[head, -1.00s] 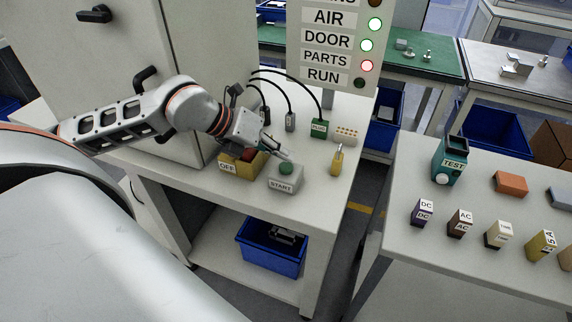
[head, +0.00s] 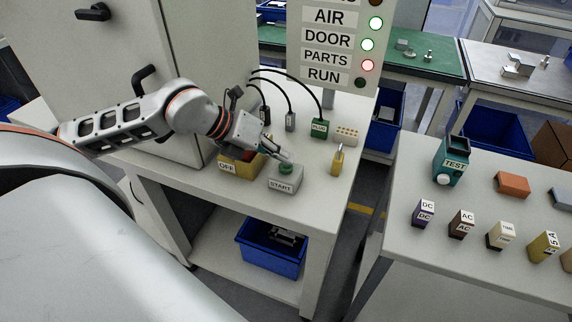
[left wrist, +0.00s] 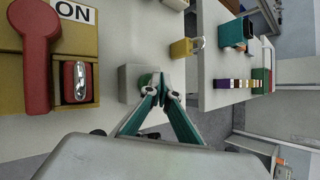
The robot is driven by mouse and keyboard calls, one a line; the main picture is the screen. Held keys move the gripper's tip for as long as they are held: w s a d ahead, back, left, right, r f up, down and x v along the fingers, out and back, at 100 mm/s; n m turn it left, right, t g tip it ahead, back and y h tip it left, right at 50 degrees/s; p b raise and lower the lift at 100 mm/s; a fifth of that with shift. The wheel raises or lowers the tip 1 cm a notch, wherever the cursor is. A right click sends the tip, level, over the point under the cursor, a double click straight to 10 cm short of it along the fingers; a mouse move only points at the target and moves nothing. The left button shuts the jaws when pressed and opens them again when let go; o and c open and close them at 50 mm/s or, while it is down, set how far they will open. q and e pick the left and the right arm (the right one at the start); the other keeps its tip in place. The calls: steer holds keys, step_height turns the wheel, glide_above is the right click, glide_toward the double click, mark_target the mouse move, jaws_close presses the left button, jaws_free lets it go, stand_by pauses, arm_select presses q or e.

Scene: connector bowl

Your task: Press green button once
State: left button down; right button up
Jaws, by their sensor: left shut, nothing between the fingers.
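The green button (head: 287,169) sits on top of a grey box labelled START (head: 284,181) on the white table. My left gripper (head: 286,158) is shut and empty, with its fingertips right at the button in the head view. In the left wrist view the closed fingertips (left wrist: 161,76) point at the grey box (left wrist: 130,80), and the green button (left wrist: 148,82) is partly hidden behind them. I cannot tell whether the tips touch the button. My right gripper is not in view.
A yellow box labelled OFF (head: 240,167), with a red switch, stands just left of the START box. A yellow padlock (head: 337,160) stands to its right. The indicator panel (head: 333,45) shows AIR and DOOR green, PARTS red and RUN dark.

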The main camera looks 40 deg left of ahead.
arm_select(q)
steer(key=shift+f, duration=0.2)
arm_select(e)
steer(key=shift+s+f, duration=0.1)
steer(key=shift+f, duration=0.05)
arm_select(q)
steer(key=shift+f, duration=0.25)
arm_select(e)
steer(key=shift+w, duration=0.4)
arm_select(q)
steer(key=shift+f, duration=0.15)
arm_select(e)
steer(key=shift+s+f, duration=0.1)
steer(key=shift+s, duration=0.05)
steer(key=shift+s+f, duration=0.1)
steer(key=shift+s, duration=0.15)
arm_select(q)
steer(key=shift+r, duration=0.95)
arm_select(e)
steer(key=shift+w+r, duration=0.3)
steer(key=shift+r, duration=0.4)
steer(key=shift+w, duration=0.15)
